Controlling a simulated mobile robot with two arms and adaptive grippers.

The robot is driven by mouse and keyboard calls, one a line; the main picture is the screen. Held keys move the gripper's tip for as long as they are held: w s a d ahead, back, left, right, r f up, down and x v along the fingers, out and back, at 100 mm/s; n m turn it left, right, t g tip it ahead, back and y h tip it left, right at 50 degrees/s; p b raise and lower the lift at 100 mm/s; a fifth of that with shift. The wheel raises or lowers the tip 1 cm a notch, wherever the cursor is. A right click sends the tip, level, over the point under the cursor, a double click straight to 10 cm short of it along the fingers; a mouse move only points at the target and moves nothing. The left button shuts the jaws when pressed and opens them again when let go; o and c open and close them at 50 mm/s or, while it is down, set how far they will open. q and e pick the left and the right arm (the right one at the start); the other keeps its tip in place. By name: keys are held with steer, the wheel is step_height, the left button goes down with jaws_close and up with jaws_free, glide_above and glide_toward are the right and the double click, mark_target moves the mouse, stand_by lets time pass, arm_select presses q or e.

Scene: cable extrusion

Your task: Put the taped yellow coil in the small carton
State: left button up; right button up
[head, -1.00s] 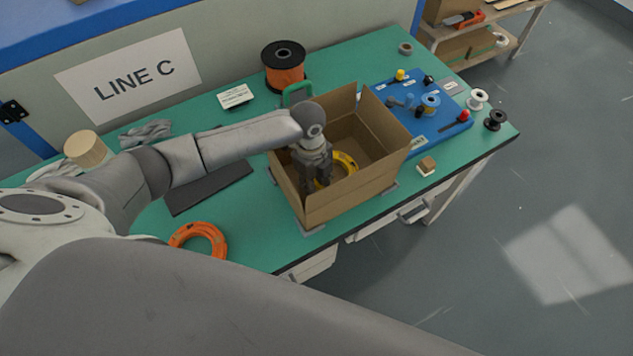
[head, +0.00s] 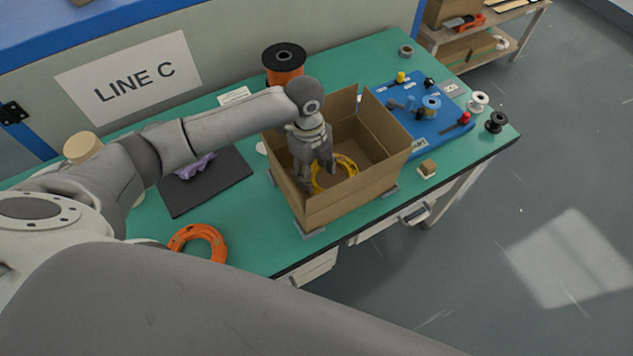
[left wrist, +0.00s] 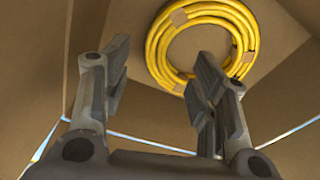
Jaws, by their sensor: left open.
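The yellow coil (head: 347,163) lies on the floor of the open cardboard carton (head: 356,194), partly hidden by my left gripper in the head view. In the left wrist view the coil (left wrist: 157,50) is a round ring with brown tape wraps. My left gripper (head: 318,178) points down inside the carton, over the left part of the coil. Its two fingers (left wrist: 160,58) are spread in the left wrist view, with nothing held between them. The coil appears beyond the fingertips, apart from them. My right gripper is not in view.
An orange coil (head: 184,245) lies left of the carton. A dark mat (head: 200,199) bears a purple item (head: 196,167). An orange spool (head: 284,76) stands behind. A blue board (head: 438,127) with small parts lies to the right. The carton walls surround my gripper.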

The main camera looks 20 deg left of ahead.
arm_select(q)
steer(key=r, duration=0.5)
steer(key=shift+w+a+r, duration=0.15)
steer(key=shift+a+r, duration=0.15)
steer(key=shift+r, duration=0.1)
steer(key=shift+r, duration=0.1)
